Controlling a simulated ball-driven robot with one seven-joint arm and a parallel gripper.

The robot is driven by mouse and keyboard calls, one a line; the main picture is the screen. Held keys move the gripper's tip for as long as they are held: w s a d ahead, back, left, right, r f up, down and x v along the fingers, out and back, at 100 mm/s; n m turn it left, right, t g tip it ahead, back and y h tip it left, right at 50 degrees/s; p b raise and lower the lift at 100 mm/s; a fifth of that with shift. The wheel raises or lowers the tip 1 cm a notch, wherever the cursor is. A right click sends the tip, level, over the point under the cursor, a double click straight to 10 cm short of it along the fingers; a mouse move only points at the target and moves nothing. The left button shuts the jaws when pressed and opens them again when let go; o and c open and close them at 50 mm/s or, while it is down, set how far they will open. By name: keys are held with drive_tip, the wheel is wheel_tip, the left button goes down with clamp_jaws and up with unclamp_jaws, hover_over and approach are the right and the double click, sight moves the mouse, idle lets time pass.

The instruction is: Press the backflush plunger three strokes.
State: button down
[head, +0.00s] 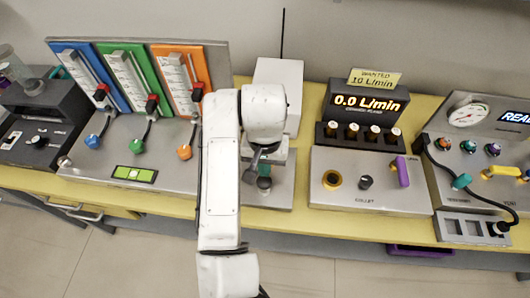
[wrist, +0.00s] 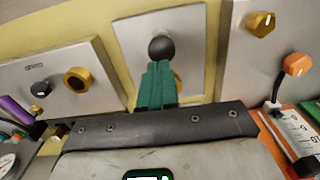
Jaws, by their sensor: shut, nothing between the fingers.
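The plunger has a dark round knob (wrist: 161,46) on a pale grey panel (wrist: 195,30) in the wrist view. My gripper (wrist: 160,66) has its two teal fingers shut together and empty. Its fingertips sit right at the knob's near edge in that picture; I cannot tell whether they touch it. The fingers hide the plunger's lower part, and a bit of brass-coloured fitting shows beside them. In the head view my gripper (head: 264,171) is over the narrow middle station (head: 281,198), and my arm hides part of it.
Left of the station is a panel with blue, green and orange sliders and an orange knob (head: 184,152). To the right is the collet panel (head: 330,201) with a purple lever (head: 402,171), below a 0.0 L/min display (head: 368,103). A tall grey box (head: 278,75) stands behind.

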sight(265, 182)
drive_tip(key=shift+f+p, duration=0.45)
drive_tip(key=shift+f, duration=1.85)
drive_tip(key=shift+f+b, duration=0.45)
drive_tip(key=shift+f, duration=1)
drive_tip(key=shift+s+d, duration=0.1)
drive_tip(key=shift+r+p, duration=0.4)
drive_tip(key=shift+p, duration=0.1)
wheel_tip(265, 182, up, 4)
drive_tip(key=p, duration=0.3)
wheel_tip(265, 182, up, 10)
drive_tip(key=b, duration=0.2)
drive_tip(key=shift+f, duration=0.2)
